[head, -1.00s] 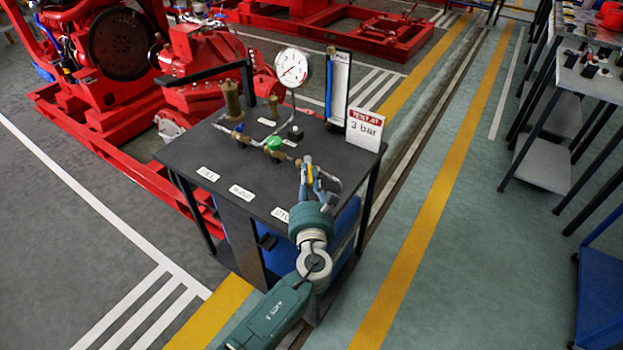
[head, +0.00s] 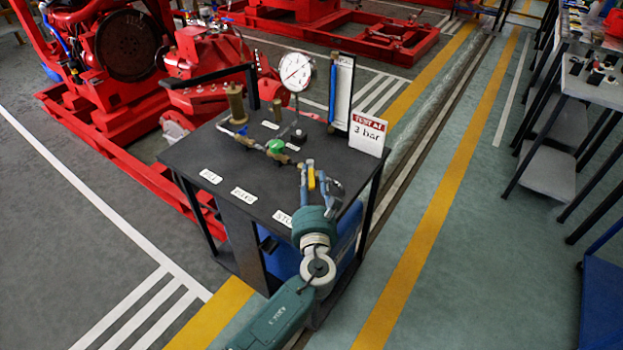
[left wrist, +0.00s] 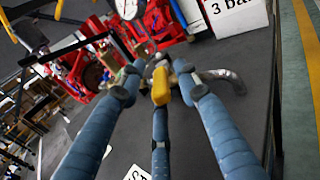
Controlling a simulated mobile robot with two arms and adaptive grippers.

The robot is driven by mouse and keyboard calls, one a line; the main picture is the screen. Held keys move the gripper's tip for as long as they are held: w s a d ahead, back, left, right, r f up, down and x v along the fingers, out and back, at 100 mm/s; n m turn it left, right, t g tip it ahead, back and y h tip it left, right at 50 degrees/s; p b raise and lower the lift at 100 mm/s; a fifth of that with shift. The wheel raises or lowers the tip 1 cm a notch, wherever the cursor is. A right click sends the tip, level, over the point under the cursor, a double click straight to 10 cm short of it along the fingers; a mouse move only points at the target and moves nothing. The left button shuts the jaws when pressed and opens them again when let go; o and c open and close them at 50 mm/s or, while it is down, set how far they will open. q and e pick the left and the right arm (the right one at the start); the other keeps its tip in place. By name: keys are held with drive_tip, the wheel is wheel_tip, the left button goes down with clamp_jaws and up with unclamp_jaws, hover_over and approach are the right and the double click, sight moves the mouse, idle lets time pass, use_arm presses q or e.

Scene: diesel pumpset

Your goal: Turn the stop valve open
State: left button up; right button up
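The stop valve has a yellow lever handle (head: 311,178), on the metal pipe at the right front of the black test bench (head: 225,178). In the left wrist view the yellow handle (left wrist: 160,86) points toward the camera. My left gripper (head: 317,180) is at the valve, above the bench top. In the left wrist view its blue fingers (left wrist: 158,90) spread around the handle, with gaps on both sides. The gripper looks open, and no firm grip shows. The "STOP" label is partly hidden by my left gripper. My right gripper is not in view.
A green-handled valve (head: 276,146), a pressure gauge (head: 295,72), a framed gauge tube (head: 341,92) and a "TEST AT 3 bar" sign (head: 367,132) stand on the bench. Red pump machinery (head: 125,70) is behind left. The floor to the right is clear up to the grey side tables (head: 590,78).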

use_arm(q)
drive_tip(key=s, duration=0.4)
drive_tip(key=s+d, duration=0.1)
drive_tip(key=s, duration=0.6)
drive_tip(key=shift+s+d, duration=0.15)
drive_tip(key=shift+s, duration=0.2)
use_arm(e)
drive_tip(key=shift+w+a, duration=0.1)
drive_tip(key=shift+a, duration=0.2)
use_arm(q)
drive_tip(key=shift+c, duration=0.2)
